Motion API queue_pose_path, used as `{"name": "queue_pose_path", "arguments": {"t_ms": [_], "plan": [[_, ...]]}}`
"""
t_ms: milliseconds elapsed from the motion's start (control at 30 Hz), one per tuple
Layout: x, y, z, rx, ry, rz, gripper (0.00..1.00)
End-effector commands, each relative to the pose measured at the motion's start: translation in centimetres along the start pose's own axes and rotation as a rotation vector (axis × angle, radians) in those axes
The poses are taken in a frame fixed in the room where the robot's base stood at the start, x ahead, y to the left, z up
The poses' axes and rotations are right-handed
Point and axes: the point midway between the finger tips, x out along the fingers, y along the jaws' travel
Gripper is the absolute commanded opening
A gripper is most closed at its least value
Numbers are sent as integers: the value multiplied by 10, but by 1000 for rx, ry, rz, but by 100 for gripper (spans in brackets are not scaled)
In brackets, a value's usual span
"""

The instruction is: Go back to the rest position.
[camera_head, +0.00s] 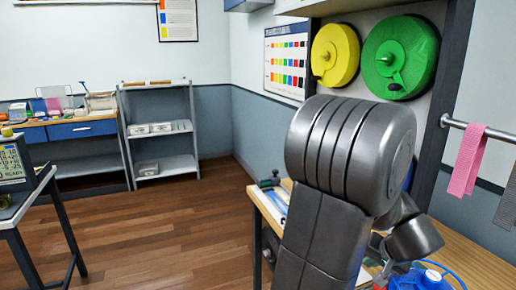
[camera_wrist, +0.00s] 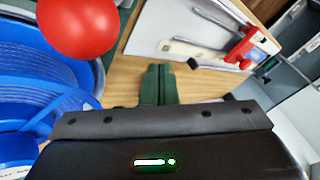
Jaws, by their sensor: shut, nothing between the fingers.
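My gripper (camera_wrist: 155,72) shows in the wrist view as two dark green fingers pressed together, with nothing between them. They are over the wooden bench top (camera_wrist: 125,92). A blue reel (camera_wrist: 40,70) is close on the left, and a round red thing (camera_wrist: 78,25) is at the upper left. In the head view my grey arm stands in front of the bench and hides part of it. The fingers cannot be made out there.
A yellow reel (camera_head: 335,54) and a green reel (camera_head: 400,57) hang on the wall behind my arm. A pink strap (camera_head: 467,160) hangs from a metal rail at right. A red-handled tool (camera_wrist: 240,46) lies on the bench. A grey shelf (camera_head: 160,130) stands far left; the wooden floor (camera_head: 170,220) between is clear.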

Motion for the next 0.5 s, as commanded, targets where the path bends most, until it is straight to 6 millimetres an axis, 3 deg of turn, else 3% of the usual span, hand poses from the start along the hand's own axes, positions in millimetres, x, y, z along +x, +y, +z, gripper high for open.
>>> {"name": "queue_pose_path", "arguments": {"t_ms": [67, 300, 500], "plan": [[-11, 10, -2, 2, 6, 2, 0], [-59, 7, -2, -1, 6, 2, 0], [-87, 7, -2, -1, 4, 1, 0]]}}
